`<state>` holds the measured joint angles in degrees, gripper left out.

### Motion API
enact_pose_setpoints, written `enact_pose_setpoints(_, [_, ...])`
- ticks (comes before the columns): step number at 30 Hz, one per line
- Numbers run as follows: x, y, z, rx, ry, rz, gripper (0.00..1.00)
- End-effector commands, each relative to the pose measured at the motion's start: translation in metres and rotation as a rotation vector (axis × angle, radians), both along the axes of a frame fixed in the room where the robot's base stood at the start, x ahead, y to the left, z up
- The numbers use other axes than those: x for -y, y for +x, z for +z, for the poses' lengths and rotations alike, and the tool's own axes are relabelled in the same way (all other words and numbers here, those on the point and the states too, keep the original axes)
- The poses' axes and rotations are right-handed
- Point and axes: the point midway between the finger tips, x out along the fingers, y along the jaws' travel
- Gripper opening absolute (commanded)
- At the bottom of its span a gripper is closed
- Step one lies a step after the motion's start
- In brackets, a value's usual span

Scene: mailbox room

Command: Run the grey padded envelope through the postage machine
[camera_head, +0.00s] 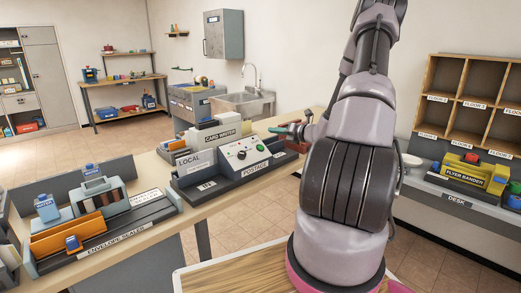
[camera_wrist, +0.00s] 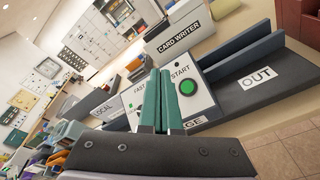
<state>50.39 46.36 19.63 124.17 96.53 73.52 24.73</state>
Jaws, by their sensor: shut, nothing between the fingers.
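The postage machine (camera_head: 243,152) stands on the long counter, a pale box with a green button and dark knobs on its sloped face. Its dark tray runs out to both sides. My gripper (camera_head: 284,130) is above the machine's right side. In the wrist view my gripper (camera_wrist: 163,76) has its green fingers together with nothing held, in front of the machine's panel. The green START button (camera_wrist: 187,87) shows just right of the fingertips. The OUT tray (camera_wrist: 285,85) on the right looks empty. I cannot make out the grey padded envelope in either view.
The envelope sealer (camera_head: 105,215) stands left on the same counter. A sink (camera_head: 243,103) is at the back. A desk with a flyer bander (camera_head: 465,170) is on the right.

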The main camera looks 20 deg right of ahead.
Motion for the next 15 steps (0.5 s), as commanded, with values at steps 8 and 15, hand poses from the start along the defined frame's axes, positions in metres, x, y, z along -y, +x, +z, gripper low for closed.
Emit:
enact_pose_setpoints(8, [-0.002, 0.002, -0.004, 0.0, -0.001, 0.003, 0.0])
enact_pose_setpoints(15, [-0.008, 0.017, -0.028, -0.001, 0.001, 0.003, 0.0])
